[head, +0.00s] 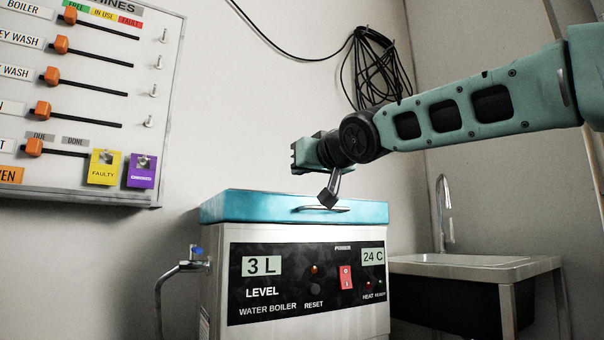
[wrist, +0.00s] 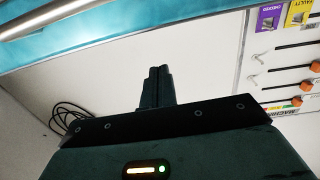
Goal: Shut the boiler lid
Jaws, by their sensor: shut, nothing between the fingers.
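The water boiler (head: 300,300) is a pale metal box with a black front panel. Its teal lid (head: 250,207) lies level on top, and I see no gap along the front edge. A metal bar handle (head: 322,209) is on the lid's front. My gripper (head: 328,198) points down at the handle, its fingers together; I cannot tell whether they touch it. In the wrist view my gripper (wrist: 160,72) is shut and empty, with the teal lid (wrist: 130,38) and the shiny handle (wrist: 60,15) beyond the fingertips.
A sink (head: 470,264) with a tall tap stands to the right. A small tap (head: 192,260) sticks out at the boiler's left. A slider board (head: 80,90) hangs on the left wall, and black cable (head: 368,75) hangs behind my arm.

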